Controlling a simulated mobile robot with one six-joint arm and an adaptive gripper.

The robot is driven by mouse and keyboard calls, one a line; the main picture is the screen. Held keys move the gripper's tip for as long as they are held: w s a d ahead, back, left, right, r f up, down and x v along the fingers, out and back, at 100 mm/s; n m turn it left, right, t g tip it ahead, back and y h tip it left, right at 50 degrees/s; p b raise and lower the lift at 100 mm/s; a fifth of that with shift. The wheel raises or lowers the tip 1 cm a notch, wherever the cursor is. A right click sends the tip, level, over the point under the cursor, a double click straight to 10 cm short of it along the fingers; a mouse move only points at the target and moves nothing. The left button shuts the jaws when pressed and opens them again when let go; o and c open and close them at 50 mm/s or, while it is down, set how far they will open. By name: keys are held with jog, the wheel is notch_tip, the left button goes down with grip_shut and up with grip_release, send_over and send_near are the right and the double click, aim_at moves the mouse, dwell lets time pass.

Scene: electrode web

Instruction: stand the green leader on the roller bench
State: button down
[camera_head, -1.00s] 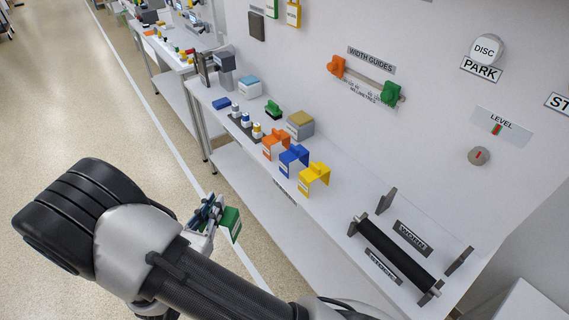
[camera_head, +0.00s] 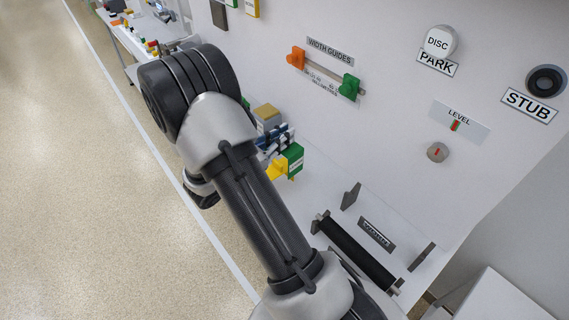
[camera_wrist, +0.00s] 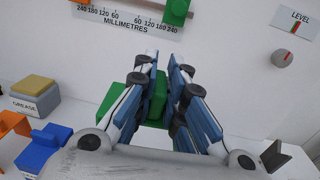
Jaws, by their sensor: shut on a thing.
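The green leader (camera_head: 293,156) is a green block with a white label on its side in the head view. My gripper (camera_head: 277,144) is shut on it and holds it up near the wall, by the yellow leader. In the wrist view the green block (camera_wrist: 158,98) shows between the blue-padded fingers of my gripper (camera_wrist: 164,84), partly hidden by them. The roller bench (camera_head: 311,196) is the white counter along the wall. The dark roller (camera_head: 355,254) lies across its near right part, between upright dark plates.
A yellow leader (camera_head: 276,171) stands just below the held block, partly hidden. Blue (camera_wrist: 45,145) and orange (camera_wrist: 12,125) leaders and the grease box (camera_wrist: 35,95) are at left in the wrist view. Width guides (camera_head: 324,70) are on the wall. Bench between yellow leader and roller looks clear.

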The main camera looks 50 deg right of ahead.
jog(key=s+d, duration=0.1)
jog(key=s+d+g, duration=0.1)
jog(key=d, duration=0.1)
jog(key=shift+r+m, duration=0.4)
notch_tip(320, 180, down, 20)
jog(key=b, duration=0.5)
jog(key=shift+d, duration=0.15)
jog(key=shift+s+r, duration=0.1)
jog(key=c, duration=2.1)
grip_release()
jog(key=shift+f+b, duration=0.25)
jog(key=shift+b, duration=0.15)
jog(key=o, duration=0.4)
jog(key=shift+r, duration=0.1)
jog(key=shift+o, duration=0.2)
